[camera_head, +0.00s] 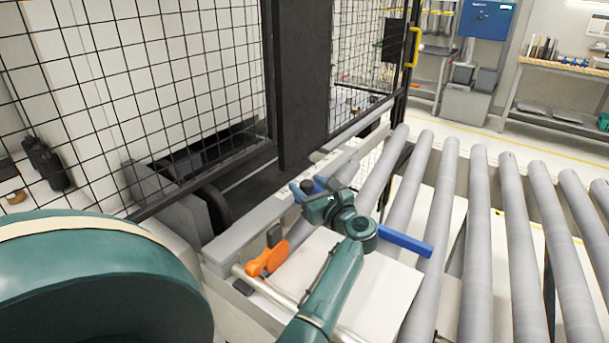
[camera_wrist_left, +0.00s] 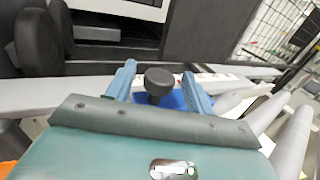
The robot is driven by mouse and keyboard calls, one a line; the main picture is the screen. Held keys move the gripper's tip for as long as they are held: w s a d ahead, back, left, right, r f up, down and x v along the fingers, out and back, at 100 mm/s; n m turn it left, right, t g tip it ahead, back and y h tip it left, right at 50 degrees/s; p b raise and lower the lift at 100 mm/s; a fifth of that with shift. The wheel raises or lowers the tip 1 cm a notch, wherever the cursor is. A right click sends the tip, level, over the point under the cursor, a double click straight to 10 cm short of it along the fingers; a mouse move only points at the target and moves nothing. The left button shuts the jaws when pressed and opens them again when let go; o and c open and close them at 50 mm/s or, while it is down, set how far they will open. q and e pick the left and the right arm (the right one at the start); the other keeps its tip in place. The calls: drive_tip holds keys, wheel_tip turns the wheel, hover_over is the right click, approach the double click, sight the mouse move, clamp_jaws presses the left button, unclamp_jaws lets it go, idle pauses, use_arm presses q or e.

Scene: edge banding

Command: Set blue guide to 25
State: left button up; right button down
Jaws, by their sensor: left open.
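The blue guide (camera_head: 405,241) is a long blue bar lying across the near end of the rollers, with its left part hidden behind my left gripper and wrist. In the left wrist view a blue part of it (camera_wrist_left: 173,101) shows under a round black knob (camera_wrist_left: 158,82). My left gripper (camera_head: 309,187) is open, with its blue fingers one on each side of the knob. It also shows in the left wrist view (camera_wrist_left: 158,84). I cannot tell whether the fingers touch the knob. A scale reading is too small to make out. My right gripper is not in view.
An orange handle (camera_head: 268,258) sits on the rail to the left of my left arm. A black mesh fence (camera_head: 180,75) and a dark upright panel (camera_head: 299,80) stand behind the rail. Grey rollers (camera_head: 480,230) fill the right side and are clear.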

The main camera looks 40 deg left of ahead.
use_arm(q)
drive_tip(key=shift+w+a, duration=0.1)
drive_tip(key=shift+a, duration=0.35)
drive_tip(key=shift+c, duration=0.2)
clamp_jaws()
